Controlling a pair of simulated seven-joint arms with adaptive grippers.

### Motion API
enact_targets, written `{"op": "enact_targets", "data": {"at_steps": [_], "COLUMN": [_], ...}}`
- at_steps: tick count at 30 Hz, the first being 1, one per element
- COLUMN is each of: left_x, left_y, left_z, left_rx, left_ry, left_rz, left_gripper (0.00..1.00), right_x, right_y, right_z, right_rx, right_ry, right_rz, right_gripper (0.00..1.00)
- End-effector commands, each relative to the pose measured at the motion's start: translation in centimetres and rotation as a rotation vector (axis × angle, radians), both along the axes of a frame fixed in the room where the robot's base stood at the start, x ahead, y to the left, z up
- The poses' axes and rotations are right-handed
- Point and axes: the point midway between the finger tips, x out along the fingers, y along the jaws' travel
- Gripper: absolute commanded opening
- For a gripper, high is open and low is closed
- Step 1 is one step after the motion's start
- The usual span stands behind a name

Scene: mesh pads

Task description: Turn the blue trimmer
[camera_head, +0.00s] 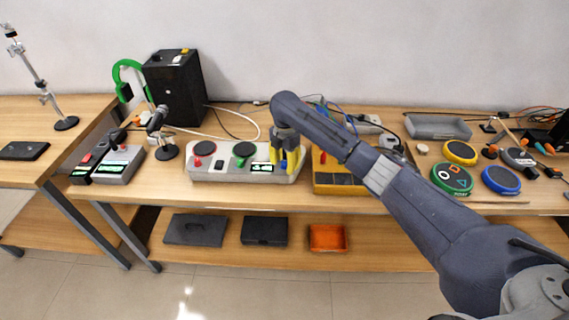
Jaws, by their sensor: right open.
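A white control box (226,175) stands on the wooden bench and carries a red knob, a green knob and small displays. The blue trimmer (291,160) shows at the right end of this box, partly hidden by my right gripper. My right gripper (287,168) points down over that end, its yellow fingers apart on either side of the blue part. I cannot tell whether the fingers touch it. My left gripper is not in view.
A yellow box (330,182) stands just right of the white box, under my right arm. A microphone (158,120) on a stand and a black speaker (176,88) are at left. Round coloured pads (460,152) and a grey tray (437,127) are at right. Cables lie behind.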

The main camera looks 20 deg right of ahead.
Motion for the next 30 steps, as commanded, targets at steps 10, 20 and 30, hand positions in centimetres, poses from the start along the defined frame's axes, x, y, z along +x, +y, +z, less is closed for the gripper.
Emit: {"op": "enact_targets", "data": {"at_steps": [10,20,30], "left_x": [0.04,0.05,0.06], "left_y": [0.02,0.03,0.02], "left_z": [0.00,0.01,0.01], "left_rx": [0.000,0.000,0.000], "left_ry": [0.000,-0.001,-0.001], "left_rz": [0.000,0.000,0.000], "left_gripper": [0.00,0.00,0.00], "right_x": [0.01,0.03,0.12], "right_y": [0.00,-0.07,-0.22], "right_z": [0.04,0.07,0.18], "right_rx": [0.000,-0.001,-0.004], "right_ry": [0.000,-0.001,-0.004], "right_rz": [0.000,-0.002,-0.126], "right_gripper": [0.06,0.00,0.00]}}
